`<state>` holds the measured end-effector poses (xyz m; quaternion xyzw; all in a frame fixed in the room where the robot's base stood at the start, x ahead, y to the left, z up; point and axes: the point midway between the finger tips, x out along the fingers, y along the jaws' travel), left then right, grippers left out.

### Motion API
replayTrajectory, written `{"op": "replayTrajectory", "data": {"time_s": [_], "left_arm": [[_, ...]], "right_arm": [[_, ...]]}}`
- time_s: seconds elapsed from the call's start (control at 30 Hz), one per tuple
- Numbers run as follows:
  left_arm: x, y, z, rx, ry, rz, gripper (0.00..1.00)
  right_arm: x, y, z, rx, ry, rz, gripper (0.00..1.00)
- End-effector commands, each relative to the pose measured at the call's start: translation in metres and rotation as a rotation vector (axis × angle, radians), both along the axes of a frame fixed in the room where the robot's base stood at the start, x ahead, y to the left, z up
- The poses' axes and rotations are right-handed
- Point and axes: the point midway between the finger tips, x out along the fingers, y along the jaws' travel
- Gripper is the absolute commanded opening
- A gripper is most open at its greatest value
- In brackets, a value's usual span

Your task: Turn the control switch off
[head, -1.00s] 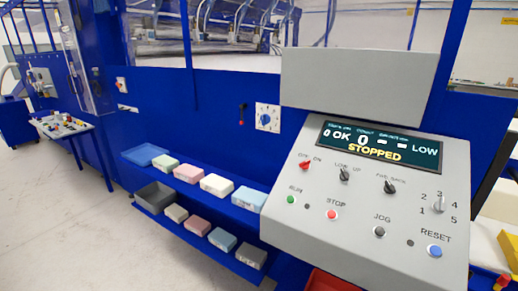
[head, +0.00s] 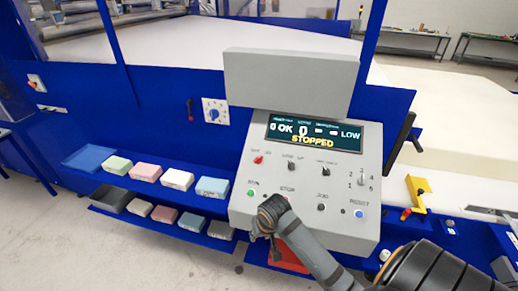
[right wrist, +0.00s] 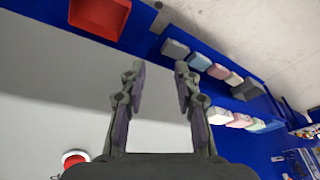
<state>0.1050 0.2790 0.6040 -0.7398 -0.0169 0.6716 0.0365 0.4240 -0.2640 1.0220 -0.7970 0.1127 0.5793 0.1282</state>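The grey control console (head: 340,235) shows in the head view. Its red switch knob (head: 258,160), at the upper left of the panel below the display, is uncovered; its small labels are too blurred to read. The display (head: 314,133) reads "STOPPED", "OK", "0" and "LOW". My right gripper (head: 272,228) is over the console's lower front, below the red knob and apart from it, hiding the STOP button. In the right wrist view my right gripper (right wrist: 159,75) is open and empty, with a red button (right wrist: 75,158) at lower left. My left gripper is not in view.
The panel also has a green button (head: 250,193), black knobs (head: 291,165), a numbered selector (head: 361,180) and a blue reset button (head: 359,214). Shelves with foam blocks (head: 146,172) stand left. A red bin (right wrist: 98,15) is below the console. A yellow bracket (head: 417,193) is right.

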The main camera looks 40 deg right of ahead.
Motion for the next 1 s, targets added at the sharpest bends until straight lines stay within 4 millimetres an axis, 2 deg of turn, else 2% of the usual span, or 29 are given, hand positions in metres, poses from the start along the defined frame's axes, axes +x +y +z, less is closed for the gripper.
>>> {"op": "replayTrajectory", "data": {"time_s": [0.03, 0.33, 0.47, 0.6, 0.73, 0.83, 1.0], "left_arm": [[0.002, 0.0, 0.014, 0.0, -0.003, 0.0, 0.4], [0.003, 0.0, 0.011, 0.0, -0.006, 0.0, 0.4], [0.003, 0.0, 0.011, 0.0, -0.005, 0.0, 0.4], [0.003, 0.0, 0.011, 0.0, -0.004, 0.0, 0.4], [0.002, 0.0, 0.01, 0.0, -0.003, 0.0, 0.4], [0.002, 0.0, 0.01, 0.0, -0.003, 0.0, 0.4], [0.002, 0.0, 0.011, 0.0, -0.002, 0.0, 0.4]], "right_arm": [[-0.003, 0.003, 0.032, -0.001, -0.011, 0.001, 0.32], [0.058, -0.026, 0.083, 0.099, -0.019, -0.302, 0.32], [0.09, -0.048, 0.119, 0.161, -0.027, -0.487, 0.32], [0.121, -0.08, 0.175, 0.26, -0.033, -0.742, 0.32], [0.137, -0.106, 0.227, 0.359, -0.035, -0.959, 0.32], [0.141, -0.115, 0.248, 0.403, -0.031, -1.047, 0.32], [0.141, -0.118, 0.253, 0.418, -0.027, -1.077, 0.32]]}}
